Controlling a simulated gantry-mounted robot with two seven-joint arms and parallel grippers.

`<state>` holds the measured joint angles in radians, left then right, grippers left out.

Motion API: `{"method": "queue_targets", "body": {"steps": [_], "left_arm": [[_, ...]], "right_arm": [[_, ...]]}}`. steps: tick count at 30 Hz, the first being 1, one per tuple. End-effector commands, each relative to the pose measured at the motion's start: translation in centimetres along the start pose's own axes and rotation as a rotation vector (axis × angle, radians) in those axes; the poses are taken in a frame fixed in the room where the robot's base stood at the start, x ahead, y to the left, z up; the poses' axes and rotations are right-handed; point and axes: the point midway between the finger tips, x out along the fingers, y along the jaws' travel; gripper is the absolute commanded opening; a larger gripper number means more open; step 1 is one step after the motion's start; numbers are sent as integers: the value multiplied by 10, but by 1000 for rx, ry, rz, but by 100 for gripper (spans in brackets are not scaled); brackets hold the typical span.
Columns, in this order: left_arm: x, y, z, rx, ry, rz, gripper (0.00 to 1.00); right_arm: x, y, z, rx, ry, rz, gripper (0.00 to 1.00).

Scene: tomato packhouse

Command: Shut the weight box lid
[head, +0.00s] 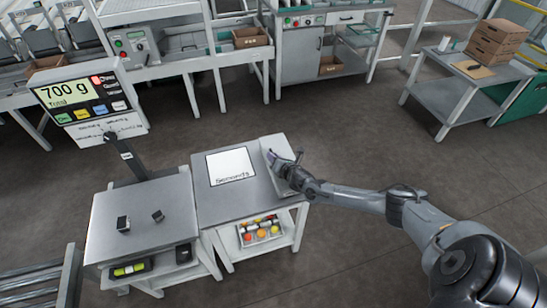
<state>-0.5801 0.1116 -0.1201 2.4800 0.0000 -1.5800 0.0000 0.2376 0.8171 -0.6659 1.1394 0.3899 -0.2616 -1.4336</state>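I cannot make out for certain which thing is the weight box or how its lid stands. A small black box with yellow-green parts (130,269) lies on the shelf under the scale table, and a dark item (183,253) sits beside it. Two small dark blocks, one (123,224) and another (157,216), stand apart on the scale's grey platform (155,195). My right gripper (274,158) is over a narrow grey tray-like piece (268,145) at the table's right side. Its fingers are too small to read. My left gripper is not in view.
A scale display (75,95) reads 700 g Total. A white card (231,166) marked Seconds lies on the right table (215,209). Red, orange and yellow items (260,232) sit on the shelf below. Cardboard boxes (495,42) stand on a far-right bench. The floor between is clear.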

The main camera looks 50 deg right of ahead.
Motion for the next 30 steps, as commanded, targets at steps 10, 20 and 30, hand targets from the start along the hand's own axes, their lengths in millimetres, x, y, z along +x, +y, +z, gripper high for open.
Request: {"method": "queue_targets", "body": {"steps": [10,20,30], "left_arm": [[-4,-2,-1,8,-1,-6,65],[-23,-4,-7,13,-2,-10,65],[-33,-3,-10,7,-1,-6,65]], "right_arm": [[-8,2,2,0,1,3,21],[-61,2,2,-1,4,2,21],[-103,0,0,-2,2,1,21]]}}
